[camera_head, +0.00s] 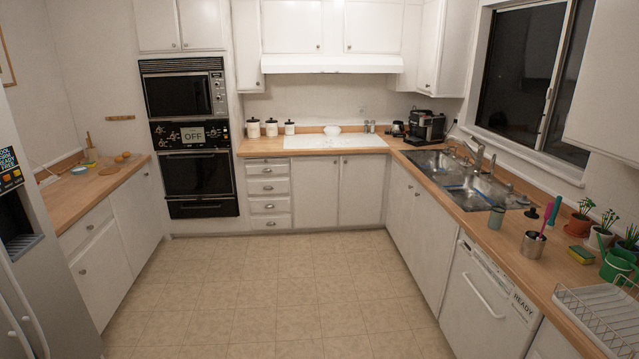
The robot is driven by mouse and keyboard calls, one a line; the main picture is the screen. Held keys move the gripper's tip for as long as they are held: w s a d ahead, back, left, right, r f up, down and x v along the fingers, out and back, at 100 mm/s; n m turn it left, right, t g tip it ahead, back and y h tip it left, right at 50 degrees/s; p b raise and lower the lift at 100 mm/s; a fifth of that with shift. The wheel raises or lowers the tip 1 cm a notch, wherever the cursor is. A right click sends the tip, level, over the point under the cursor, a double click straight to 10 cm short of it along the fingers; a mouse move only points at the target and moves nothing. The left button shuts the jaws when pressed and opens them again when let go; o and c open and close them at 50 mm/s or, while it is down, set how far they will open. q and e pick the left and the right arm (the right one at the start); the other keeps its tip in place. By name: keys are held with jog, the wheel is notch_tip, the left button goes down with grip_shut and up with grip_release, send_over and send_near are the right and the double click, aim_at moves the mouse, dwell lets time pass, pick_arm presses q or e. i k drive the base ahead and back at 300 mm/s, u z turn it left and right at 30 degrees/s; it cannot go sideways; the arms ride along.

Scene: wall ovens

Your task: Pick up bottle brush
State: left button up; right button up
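No object is clear enough for me to name it the bottle brush with certainty. A metal cup (533,244) stands on the right counter, just in front of the sink, with a long pink-handled utensil (547,217) leaning up out of it; its head is too small to tell. A green upright item (555,208) shows behind it. Blue items (455,187) lie in the sink (468,182), too small to identify. Neither of my grippers is in view.
The right counter also holds a yellow-green sponge (580,254), a green watering can (618,264), potted plants (581,218) and a white dish rack (606,312). A dishwasher (486,300) sits below. The tiled floor (285,290) in the middle is clear.

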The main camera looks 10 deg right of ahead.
aim_at(549, 209)
jog(key=z, duration=0.3)
jog(key=i, duration=1.95)
jog(key=z, duration=0.9)
jog(key=i, duration=1.25)
jog(key=z, duration=1.8)
jog(key=i, duration=0.85)
jog(key=z, duration=0.75)
